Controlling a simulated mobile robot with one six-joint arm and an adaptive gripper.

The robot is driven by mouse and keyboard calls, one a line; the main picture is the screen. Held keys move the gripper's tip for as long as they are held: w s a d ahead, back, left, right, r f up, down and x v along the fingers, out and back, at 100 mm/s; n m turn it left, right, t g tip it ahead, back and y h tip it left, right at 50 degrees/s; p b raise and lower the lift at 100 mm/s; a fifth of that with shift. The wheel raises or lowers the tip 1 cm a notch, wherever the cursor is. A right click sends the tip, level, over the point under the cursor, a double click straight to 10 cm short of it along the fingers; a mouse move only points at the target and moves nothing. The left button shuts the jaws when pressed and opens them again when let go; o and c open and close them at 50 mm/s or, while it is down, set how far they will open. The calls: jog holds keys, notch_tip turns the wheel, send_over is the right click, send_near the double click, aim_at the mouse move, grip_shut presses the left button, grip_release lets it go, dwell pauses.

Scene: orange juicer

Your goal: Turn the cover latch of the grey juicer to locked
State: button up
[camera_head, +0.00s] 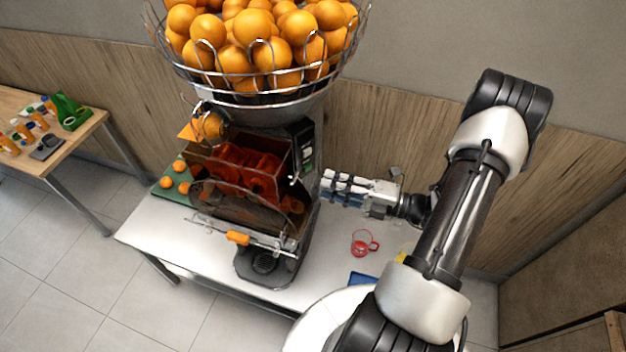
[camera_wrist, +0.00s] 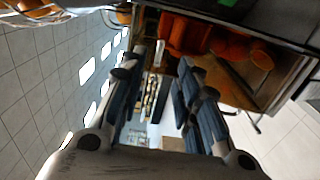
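The grey juicer (camera_head: 312,190) stands on the white table, with a clear front cover (camera_head: 240,208) over red-orange pressing parts (camera_head: 250,172). An orange handle (camera_head: 238,238) sits on the bar below the cover. The cover latch is too small or hidden to tell apart, so I cannot tell its position. My gripper (camera_head: 326,186) is at the juicer's right side, fingers pointing at it. In the wrist view my gripper (camera_wrist: 162,75) has its fingers apart with nothing between them. The juicer's pressing parts (camera_wrist: 187,35) show beyond the right finger.
A wire basket (camera_head: 265,95) of oranges tops the juicer. A red cup (camera_head: 362,243) and a blue item (camera_head: 362,279) are on the white table (camera_head: 165,240), right of the juicer. Oranges on a green tray (camera_head: 178,195) lie left. A wooden table (camera_head: 75,140) stands far left.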

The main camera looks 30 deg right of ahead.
jog(key=v, duration=0.3)
jog(key=shift+s+d, duration=0.15)
jog(key=shift+s, duration=0.05)
dwell(0.3)
